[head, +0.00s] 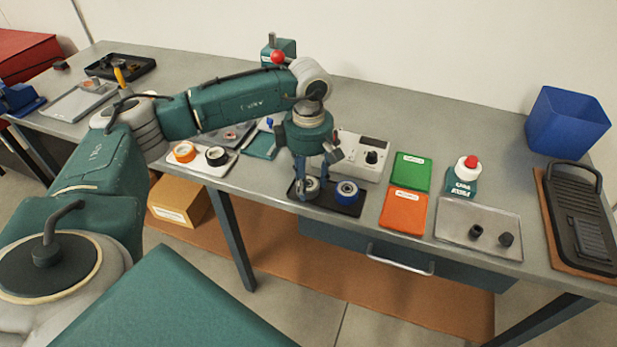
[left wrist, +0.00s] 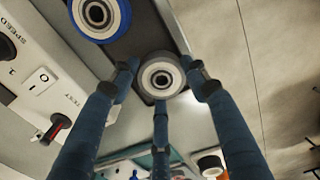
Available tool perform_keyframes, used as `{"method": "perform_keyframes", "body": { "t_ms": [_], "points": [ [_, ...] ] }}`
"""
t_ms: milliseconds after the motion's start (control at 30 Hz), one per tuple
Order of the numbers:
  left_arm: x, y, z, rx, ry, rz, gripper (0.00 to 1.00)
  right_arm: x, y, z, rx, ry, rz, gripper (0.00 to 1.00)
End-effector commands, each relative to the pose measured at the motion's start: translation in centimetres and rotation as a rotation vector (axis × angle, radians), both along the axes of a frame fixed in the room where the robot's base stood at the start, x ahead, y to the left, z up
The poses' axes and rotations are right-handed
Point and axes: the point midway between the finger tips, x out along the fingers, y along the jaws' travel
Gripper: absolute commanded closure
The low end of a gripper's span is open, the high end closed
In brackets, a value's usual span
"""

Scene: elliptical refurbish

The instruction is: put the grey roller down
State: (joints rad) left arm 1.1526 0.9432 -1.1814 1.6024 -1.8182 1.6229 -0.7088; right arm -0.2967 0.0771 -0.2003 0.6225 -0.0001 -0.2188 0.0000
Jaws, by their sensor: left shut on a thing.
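The grey roller (head: 312,187) has a pale rim and dark hub. It is at the left end of a small black tray (head: 328,206). My left gripper (head: 311,180) points down and is shut on it. In the left wrist view the roller (left wrist: 160,78) sits between the fingertips, over the dark tray. I cannot tell whether it touches the tray. A blue-rimmed roller (head: 347,191) stands on the tray's right part, apart from the gripper; it also shows in the left wrist view (left wrist: 98,15). My right gripper is not in view.
A white control box (head: 362,150) with a dark knob stands close behind the tray. Green (head: 411,172) and orange (head: 403,211) cards lie to its right. A white tray (head: 215,168) with orange and black tape rolls lies to the left. The table's front edge is close.

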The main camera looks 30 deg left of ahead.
Motion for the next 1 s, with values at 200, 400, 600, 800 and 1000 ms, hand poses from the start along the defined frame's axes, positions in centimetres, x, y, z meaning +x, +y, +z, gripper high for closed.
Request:
{"method": "perform_keyframes", "body": {
  "t_ms": [200,400,600,800,1000],
  "points": [
    [0.0,0.0,-0.1,-0.001,-0.001,-0.001,0.83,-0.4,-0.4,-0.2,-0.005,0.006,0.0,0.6],
    [0.0,0.0,-0.2,-0.001,0.0,-0.001,0.34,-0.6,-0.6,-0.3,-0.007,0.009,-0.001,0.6],
    [0.0,0.0,-0.2,-0.001,0.0,-0.001,0.34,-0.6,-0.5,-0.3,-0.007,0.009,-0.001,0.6],
    [0.1,-0.1,0.6,-0.002,-0.004,0.0,0.34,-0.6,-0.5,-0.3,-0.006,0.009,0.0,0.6],
    [0.2,-0.1,4.2,-0.002,-0.008,-0.002,0.34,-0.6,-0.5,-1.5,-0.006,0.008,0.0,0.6]
  ]
}}
